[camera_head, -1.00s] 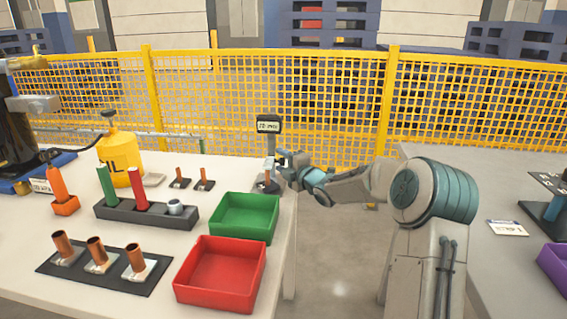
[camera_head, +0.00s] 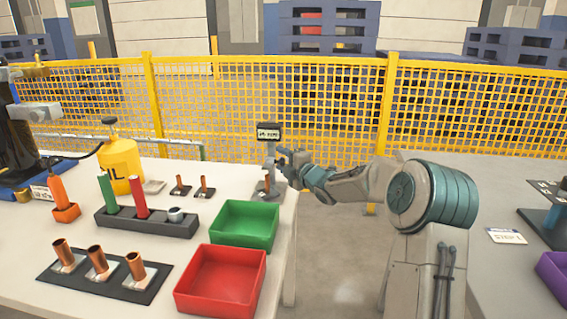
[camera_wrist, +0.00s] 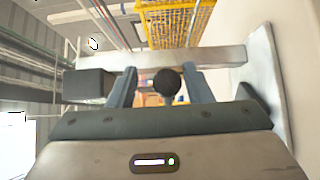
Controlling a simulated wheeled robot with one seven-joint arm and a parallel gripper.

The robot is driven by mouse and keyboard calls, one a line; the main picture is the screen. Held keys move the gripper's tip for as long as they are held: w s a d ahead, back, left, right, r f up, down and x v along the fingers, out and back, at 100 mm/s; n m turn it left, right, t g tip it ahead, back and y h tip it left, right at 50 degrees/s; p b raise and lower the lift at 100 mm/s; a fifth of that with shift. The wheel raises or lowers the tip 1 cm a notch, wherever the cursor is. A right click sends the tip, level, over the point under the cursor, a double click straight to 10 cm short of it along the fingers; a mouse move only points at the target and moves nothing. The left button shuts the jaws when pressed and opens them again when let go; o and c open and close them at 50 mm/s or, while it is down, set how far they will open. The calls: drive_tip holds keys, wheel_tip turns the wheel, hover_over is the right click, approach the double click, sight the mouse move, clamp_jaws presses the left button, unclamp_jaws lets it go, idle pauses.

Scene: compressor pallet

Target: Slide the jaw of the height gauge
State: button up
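The height gauge (camera_head: 269,150) stands upright at the far right corner of the white table, with a dark display on top. In the wrist view its pale column (camera_wrist: 218,57) runs sideways, with the base plate (camera_wrist: 268,85) at right and a dark block (camera_wrist: 88,86) at left. My gripper (camera_head: 284,158) is at the gauge's right side. In the wrist view its two fingers (camera_wrist: 160,86) stand on either side of a round black knob (camera_wrist: 168,82). A gap shows at the left finger; the right finger is very close to the knob. The jaw itself is mostly hidden.
A green bin (camera_head: 245,223) and a red bin (camera_head: 220,281) stand in front of the gauge. Two small stands with copper pieces (camera_head: 203,190) are to its left. A yellow mesh fence (camera_head: 230,90) runs behind. A second table (camera_head: 490,190) is at right.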

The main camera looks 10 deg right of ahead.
drive_tip(key=shift+f, duration=0.1)
drive_tip(key=p+v, duration=0.1)
drive_tip(key=v, duration=1.3)
drive_tip(key=s+r+m+g+h+p, duration=0.5)
drive_tip(key=s+r+m+h+p, duration=0.45)
drive_tip(key=r+m+p, duration=0.35)
drive_tip(key=s+a+r+m+g+p, duration=0.2)
drive_tip(key=s+m+p, duration=0.1)
drive_tip(key=s, duration=0.5)
drive_tip(key=s+a+r+m+g+y+p, duration=0.1)
drive_tip(key=s+m+g+p, duration=0.2)
drive_tip(key=s, duration=0.6)
drive_tip(key=s+a+r+m+g+p, duration=0.2)
drive_tip(key=s+m+g+p, duration=0.1)
drive_tip(key=s+p, duration=0.4)
drive_tip(key=shift+s+a+r+m, duration=0.35)
drive_tip(key=shift+s+m, duration=0.45)
drive_tip(key=shift+s, duration=0.4)
